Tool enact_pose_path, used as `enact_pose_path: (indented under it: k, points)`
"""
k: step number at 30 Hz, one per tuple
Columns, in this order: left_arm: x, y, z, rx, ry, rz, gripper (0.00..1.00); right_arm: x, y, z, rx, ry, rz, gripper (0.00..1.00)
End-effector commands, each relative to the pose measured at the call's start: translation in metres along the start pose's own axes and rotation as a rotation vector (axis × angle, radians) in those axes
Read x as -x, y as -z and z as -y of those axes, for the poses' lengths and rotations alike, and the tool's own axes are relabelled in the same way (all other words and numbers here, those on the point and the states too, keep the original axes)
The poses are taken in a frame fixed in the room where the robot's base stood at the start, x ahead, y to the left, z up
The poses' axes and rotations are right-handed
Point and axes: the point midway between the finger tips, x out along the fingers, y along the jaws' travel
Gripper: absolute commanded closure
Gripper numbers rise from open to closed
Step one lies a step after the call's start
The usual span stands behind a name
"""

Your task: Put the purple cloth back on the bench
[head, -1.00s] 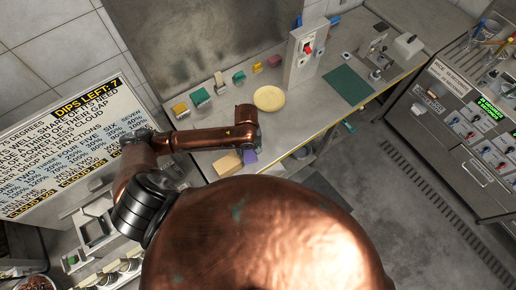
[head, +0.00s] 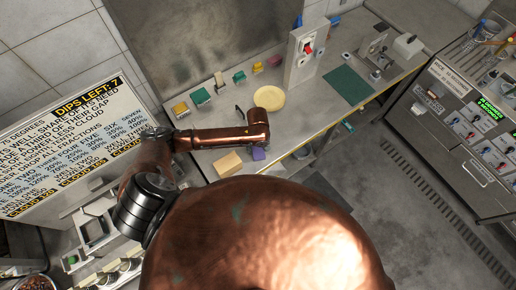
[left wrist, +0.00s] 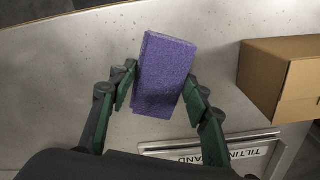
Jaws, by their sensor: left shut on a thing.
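The purple cloth (head: 259,154) looks like a thick block-shaped pad. In the head view it shows just below the end of my left arm, by the bench's front edge. In the left wrist view the cloth (left wrist: 163,72) stands tilted between the green-padded fingers of my left gripper (left wrist: 160,82), which is shut on it. The grey bench (head: 310,120) lies beneath. I cannot tell whether the cloth touches the bench top. The left fingers are hidden in the head view. My right gripper is not in view.
A cardboard box (head: 229,163) sits close by the cloth; in the left wrist view it is at the right (left wrist: 283,78). A yellow plate (head: 269,98), coloured blocks (head: 200,97), a switch box (head: 303,52) and a green mat (head: 348,85) are farther along the bench.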

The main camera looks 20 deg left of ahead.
Motion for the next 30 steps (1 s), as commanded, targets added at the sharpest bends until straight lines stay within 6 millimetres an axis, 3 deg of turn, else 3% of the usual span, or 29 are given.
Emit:
enact_pose_path:
  k: [8, 19, 23, 30]
  points:
    - [-0.001, -0.001, 0.0, 0.001, 0.001, 0.003, 0.39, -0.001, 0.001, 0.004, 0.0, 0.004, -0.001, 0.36]
    - [0.005, -0.001, 0.0, 0.002, 0.0, 0.002, 0.38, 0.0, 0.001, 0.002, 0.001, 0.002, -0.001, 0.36]
    - [0.024, -0.001, 0.0, 0.001, -0.001, 0.002, 0.38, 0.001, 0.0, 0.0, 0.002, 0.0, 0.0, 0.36]
    - [0.075, 0.0, -0.001, 0.0, -0.003, 0.001, 0.38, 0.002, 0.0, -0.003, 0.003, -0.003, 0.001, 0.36]
